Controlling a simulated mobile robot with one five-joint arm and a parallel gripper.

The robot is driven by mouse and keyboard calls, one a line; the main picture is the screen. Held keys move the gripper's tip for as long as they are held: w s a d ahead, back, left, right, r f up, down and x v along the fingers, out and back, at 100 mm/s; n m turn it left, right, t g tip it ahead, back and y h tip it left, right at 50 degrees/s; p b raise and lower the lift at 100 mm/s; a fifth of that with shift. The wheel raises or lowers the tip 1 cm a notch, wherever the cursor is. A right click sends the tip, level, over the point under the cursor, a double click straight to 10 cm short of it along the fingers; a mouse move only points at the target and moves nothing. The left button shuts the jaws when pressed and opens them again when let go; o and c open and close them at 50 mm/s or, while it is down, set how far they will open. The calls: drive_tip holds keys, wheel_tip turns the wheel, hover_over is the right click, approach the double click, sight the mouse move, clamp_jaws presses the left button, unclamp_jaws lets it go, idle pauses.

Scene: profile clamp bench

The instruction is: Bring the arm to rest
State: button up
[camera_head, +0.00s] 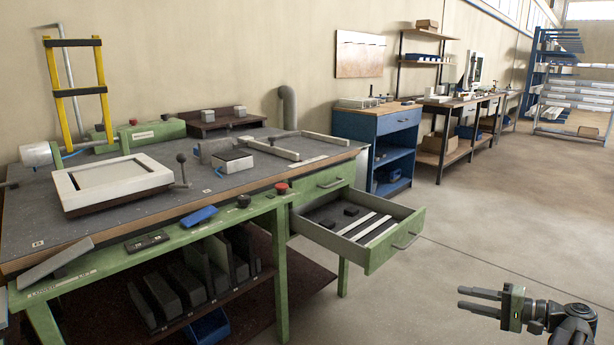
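My gripper (478,301) is at the lower right of the head view, over bare floor. Its two grey fingers point left and stand apart with a gap between them. Nothing shows between them. It is well away from the green bench (110,258) and to the right of the open drawer (376,258), not touching either. My dark wrist shows behind the fingers at the right edge; the rest of the arm is out of view.
The open drawer juts out from the bench front, holding light strips and dark blocks. A blue cabinet (386,124) and a workbench (462,101) stand farther along the wall. A blue rack (541,70) is at the back right. The floor (480,215) between is clear.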

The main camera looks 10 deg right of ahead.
drive_tip(key=w+a+f+n+g+y, duration=0.1)
drive_tip(key=w+a+f+n+g, duration=0.2)
drive_tip(key=a, duration=0.8)
drive_tip(key=w+a+n+g+p, duration=0.1)
drive_tip(key=w+a+g, duration=0.25)
drive_tip(key=a, duration=0.75)
drive_tip(key=w+a+f+n+g+y, duration=0.15)
drive_tip(key=w+a, duration=0.35)
drive_tip(key=a, duration=0.5)
drive_tip(key=s+a+f+n+g+h, duration=0.2)
drive_tip(key=s+a+f+n+h, duration=0.15)
drive_tip(key=a+f, duration=0.35)
drive_tip(key=s+a+f+n+g+h, duration=0.25)
drive_tip(key=a+f+h, duration=0.25)
drive_tip(key=a, duration=0.3)
drive_tip(key=d+m+h, duration=0.1)
drive_tip(key=d+h, duration=0.2)
drive_tip(key=d, duration=0.4)
wheel_tip(320, 180, up, 37)
drive_tip(key=p, duration=3.8)
drive_tip(key=shift+r+h+p, duration=0.2)
drive_tip(key=shift+h+p, duration=0.2)
